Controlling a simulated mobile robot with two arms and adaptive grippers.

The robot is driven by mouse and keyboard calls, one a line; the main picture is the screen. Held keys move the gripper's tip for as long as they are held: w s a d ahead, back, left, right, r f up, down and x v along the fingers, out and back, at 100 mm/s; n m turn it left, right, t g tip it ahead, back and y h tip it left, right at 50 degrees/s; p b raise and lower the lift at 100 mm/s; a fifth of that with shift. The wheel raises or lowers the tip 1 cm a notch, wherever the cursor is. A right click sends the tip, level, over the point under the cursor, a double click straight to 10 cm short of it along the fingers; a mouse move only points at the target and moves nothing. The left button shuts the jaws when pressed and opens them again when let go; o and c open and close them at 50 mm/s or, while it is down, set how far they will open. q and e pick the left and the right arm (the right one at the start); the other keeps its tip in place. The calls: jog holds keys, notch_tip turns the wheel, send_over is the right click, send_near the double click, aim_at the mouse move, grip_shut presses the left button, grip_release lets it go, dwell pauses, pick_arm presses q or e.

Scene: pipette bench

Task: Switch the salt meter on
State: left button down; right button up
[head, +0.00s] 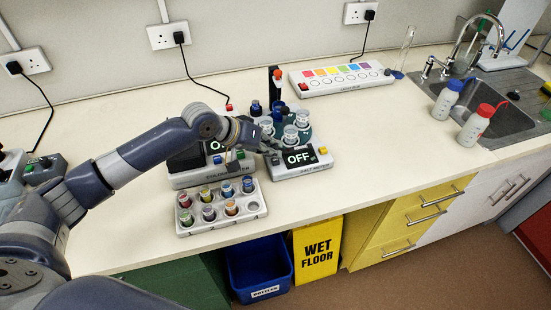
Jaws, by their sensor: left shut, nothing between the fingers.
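The salt meter (318,165) is a pale box near the front of the bench, in the middle of the head view. Its dark display (299,157) reads OFF. A small orange button (323,150) sits at its right end, and a small reddish part shows at its left end. My left gripper (272,148) reaches in from the left, shut and empty, just above the meter's left back part. I cannot tell whether it touches the meter. My right gripper is out of view.
Another meter (183,181) stands left, partly hidden by my left arm. A rack (186,225) of coloured vials sits in front. A carousel (304,136) with cups stands behind the salt meter. Two wash bottles (476,128) stand by the sink. Bench right of the meter is clear.

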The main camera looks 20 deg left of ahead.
pick_arm(q)
jog(key=shift+f, duration=0.5)
dwell(0.5)
jog(key=shift+r, duration=0.1)
jog(key=shift+r+p, duration=0.9)
jog(key=shift+p, duration=0.3)
notch_tip(320, 180, up, 6)
jog(key=p, duration=0.6)
jog(key=shift+f, duration=0.1)
